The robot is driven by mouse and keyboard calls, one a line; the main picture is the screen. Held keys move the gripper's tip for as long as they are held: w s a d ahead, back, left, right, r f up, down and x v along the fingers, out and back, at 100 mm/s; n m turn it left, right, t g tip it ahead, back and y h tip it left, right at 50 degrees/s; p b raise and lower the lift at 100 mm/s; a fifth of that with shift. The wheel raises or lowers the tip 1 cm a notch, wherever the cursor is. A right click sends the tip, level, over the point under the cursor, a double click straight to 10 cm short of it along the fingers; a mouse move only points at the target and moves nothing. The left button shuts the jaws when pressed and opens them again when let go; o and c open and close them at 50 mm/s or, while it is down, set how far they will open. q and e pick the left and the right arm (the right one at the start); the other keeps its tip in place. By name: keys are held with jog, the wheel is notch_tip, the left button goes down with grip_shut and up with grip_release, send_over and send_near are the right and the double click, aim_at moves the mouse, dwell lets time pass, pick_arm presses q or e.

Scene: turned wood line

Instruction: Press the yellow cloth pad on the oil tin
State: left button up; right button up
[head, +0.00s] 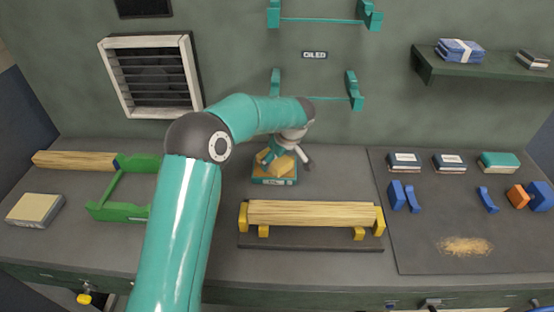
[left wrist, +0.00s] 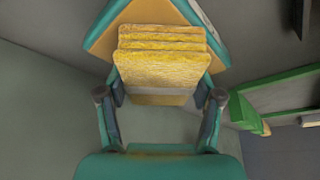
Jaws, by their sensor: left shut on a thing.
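The oil tin (head: 275,181) is a low teal box with a tan top, standing on the bench in the middle of the head view. The yellow cloth pad (head: 276,163) is at its top, partly hidden by my left gripper (head: 287,160). In the left wrist view the ridged yellow pad (left wrist: 160,65) lies between the two fingers of my left gripper (left wrist: 160,97), which is shut on it. The tin's teal rim and tan top (left wrist: 105,42) show right behind the pad. I cannot tell for sure whether the pad touches the tin. My right gripper is not in view.
A wooden bar (head: 310,213) lies across yellow holders in front of the tin. A green frame (head: 120,190) with another bar stands left, beside a sanding block (head: 35,209). A dark mat (head: 430,230) with blue and orange pieces and sawdust lies right. Teal wall brackets (head: 353,92) hang behind.

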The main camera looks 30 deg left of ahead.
pick_arm(q)
jog(key=shift+d+f, duration=0.1)
jog(key=shift+f, duration=0.05)
jog(key=shift+r+p, duration=1.55)
jog(key=shift+r, duration=1.8)
jog(key=shift+w+a+r, duration=0.2)
jog(key=shift+a+r, duration=0.05)
jog(key=shift+r, duration=0.25)
notch_tip(320, 180, down, 2)
jog(key=shift+s+d+f+b, duration=0.1)
jog(key=shift+d+f+b, duration=0.05)
jog(key=shift+b, duration=0.95)
jog(key=shift+s+f+b, duration=0.1)
jog(key=shift+f+b, duration=0.35)
jog(key=shift+f, duration=0.05)
jog(key=w+d+r+m+t+h, duration=0.1)
jog(key=w+d+m+h, duration=0.1)
jog(key=d+m, duration=0.5)
jog(key=w+d+r+m+t+h, duration=0.2)
jog(key=d+m, duration=0.6)
jog(key=d, duration=0.2)
